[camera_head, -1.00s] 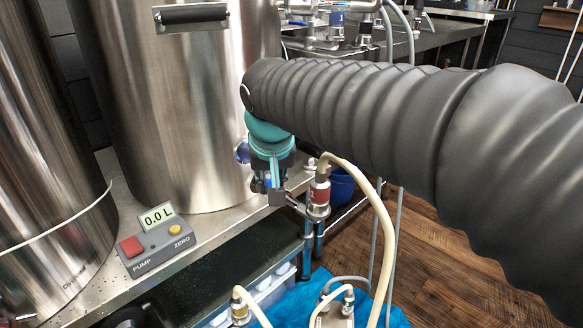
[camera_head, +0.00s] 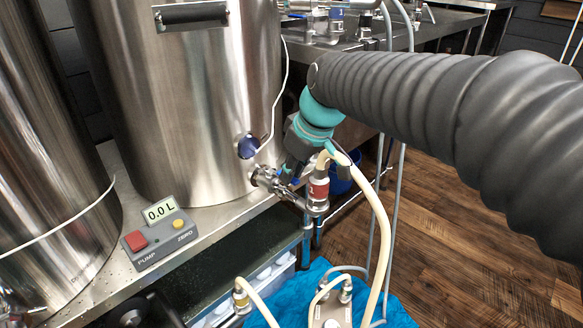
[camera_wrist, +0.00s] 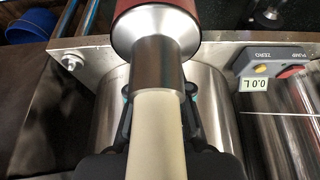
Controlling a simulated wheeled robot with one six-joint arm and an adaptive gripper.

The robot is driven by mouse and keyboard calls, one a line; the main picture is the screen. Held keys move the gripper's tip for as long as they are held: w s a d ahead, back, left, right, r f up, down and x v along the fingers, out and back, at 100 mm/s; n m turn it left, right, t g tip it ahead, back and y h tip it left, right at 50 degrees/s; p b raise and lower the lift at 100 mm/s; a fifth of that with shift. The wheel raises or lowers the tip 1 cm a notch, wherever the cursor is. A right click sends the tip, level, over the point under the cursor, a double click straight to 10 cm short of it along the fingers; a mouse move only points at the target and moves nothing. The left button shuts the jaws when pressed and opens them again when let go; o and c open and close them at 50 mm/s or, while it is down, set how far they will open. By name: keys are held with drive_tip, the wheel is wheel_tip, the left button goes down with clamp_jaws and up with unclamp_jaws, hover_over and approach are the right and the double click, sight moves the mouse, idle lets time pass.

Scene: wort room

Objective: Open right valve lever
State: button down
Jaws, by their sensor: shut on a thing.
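The steel valve (camera_head: 266,178) sticks out of the low front of the large kettle (camera_head: 190,110) in the head view. Its lever shows only as a small blue bit (camera_head: 295,181) at my fingertips. My gripper (camera_head: 291,172) is shut on the lever, to the right of the valve body and just behind the hose fitting (camera_head: 318,190). In the wrist view my fingers (camera_wrist: 158,92) lie on both sides of the cream hose (camera_wrist: 156,135) and its steel collar, which hide the grip point.
A control box (camera_head: 160,238) reading 0.0 L stands on the bench to the left. A blue dial (camera_head: 248,146) with a white cable sits above the valve. Hoses, a pump (camera_head: 330,312) and a blue cloth (camera_head: 385,308) lie below. Open wooden floor (camera_head: 450,230) is at right.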

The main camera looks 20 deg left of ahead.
drive_tip(key=shift+w, duration=0.1)
idle(0.3)
drive_tip(key=c, duration=1.1)
unclamp_jaws()
drive_tip(key=v, duration=1.2)
drive_tip(key=shift+d, duration=0.15)
